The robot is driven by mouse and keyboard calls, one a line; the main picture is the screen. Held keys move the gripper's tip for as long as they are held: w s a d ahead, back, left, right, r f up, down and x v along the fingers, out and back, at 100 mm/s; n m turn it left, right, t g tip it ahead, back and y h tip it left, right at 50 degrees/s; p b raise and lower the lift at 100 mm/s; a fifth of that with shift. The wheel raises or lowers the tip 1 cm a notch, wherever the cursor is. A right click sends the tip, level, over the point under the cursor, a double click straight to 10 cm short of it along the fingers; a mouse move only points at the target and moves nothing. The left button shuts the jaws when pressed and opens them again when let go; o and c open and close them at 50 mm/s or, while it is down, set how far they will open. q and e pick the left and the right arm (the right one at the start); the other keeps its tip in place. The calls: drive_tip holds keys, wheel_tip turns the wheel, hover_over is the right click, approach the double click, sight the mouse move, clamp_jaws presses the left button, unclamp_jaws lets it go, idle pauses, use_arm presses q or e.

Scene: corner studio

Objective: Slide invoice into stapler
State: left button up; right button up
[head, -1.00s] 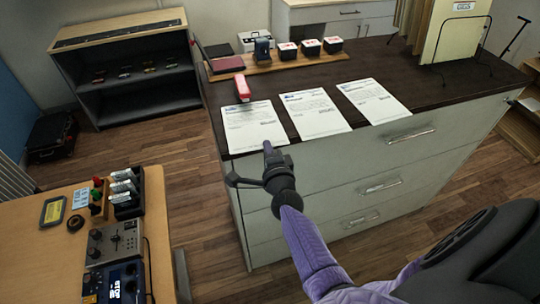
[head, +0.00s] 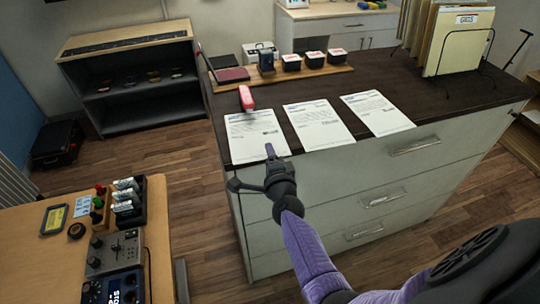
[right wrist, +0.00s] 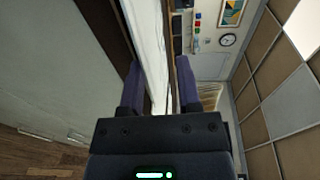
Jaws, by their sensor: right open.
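Three printed white sheets lie in a row along the front of the dark cabinet top: the left invoice (head: 247,130), a middle sheet (head: 318,125) and a right sheet (head: 378,113). The red stapler (head: 246,97) stands at the far edge of the left invoice; whether paper is inside its mouth is too small to tell. My right gripper (head: 269,152) is open at the front edge of the left invoice. In the right wrist view, its fingers (right wrist: 160,88) lie on either side of a white sheet (right wrist: 154,45); contact is unclear. My left gripper is out of view.
Behind the stapler, a wooden board (head: 300,75) carries several small dark containers. A wire file rack (head: 458,45) stands at the right of the top. A desk (head: 55,275) with devices is at lower left.

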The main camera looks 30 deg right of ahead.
drive_tip(key=p+v, duration=0.3)
drive_tip(key=v, duration=0.7)
idle(0.6)
